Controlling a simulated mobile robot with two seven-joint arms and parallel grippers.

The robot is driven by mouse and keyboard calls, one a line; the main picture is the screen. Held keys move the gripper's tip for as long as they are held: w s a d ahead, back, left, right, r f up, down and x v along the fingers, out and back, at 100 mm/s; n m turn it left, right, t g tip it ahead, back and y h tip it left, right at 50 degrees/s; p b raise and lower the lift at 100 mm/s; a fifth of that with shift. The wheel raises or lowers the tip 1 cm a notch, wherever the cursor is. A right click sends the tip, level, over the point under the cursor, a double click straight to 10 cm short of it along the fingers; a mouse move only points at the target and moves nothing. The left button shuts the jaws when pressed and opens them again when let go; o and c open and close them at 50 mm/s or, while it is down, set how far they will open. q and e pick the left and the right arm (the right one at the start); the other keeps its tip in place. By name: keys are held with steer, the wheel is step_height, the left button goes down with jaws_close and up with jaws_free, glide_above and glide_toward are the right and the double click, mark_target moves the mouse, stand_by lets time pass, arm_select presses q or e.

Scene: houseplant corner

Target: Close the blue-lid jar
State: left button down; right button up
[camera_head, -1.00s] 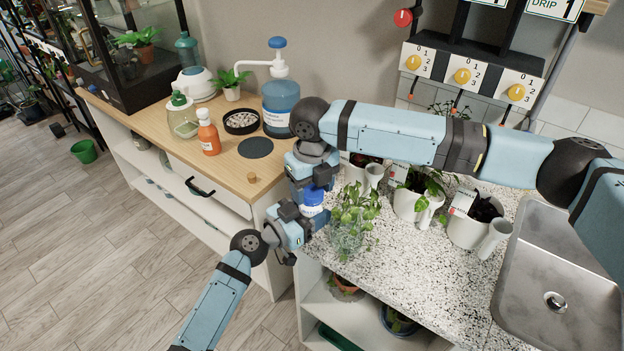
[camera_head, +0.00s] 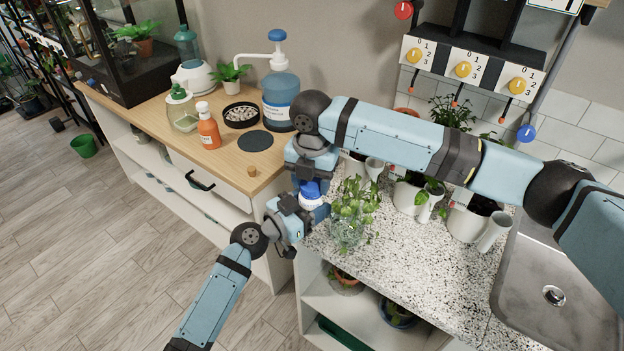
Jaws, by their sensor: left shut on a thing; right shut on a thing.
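The jar (camera_head: 311,204) is small and white and stands upright between my grippers, with its blue lid (camera_head: 310,189) at its top. My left gripper (camera_head: 306,210) comes in from the lower left and is shut on the jar's body. My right gripper (camera_head: 311,181) points down from above and is shut on the blue lid. Its fingertips are mostly hidden by its own wrist. The lid sits on or right at the jar's mouth; I cannot tell whether it is fully seated.
A glass vase with a leafy plant (camera_head: 352,212) stands close right of the jar on the speckled counter (camera_head: 398,252). White pots stand behind it, and a sink (camera_head: 548,278) is at right. The wooden counter (camera_head: 226,172) holds an orange bottle (camera_head: 208,131) and a blue pump bottle (camera_head: 281,102).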

steer(key=m, duration=0.4)
steer(key=shift+m, duration=0.4)
steer(key=m, duration=0.4)
steer(key=shift+m, duration=0.4)
steer(key=m, duration=0.7)
steer(key=shift+a, duration=0.1)
steer(key=m, duration=0.7)
steer(key=shift+f, duration=0.1)
steer(key=m, duration=0.7)
steer(key=o, duration=1)
steer(key=shift+r, duration=2.3)
steer(key=shift+r, duration=0.1)
steer(key=shift+c, duration=0.3)
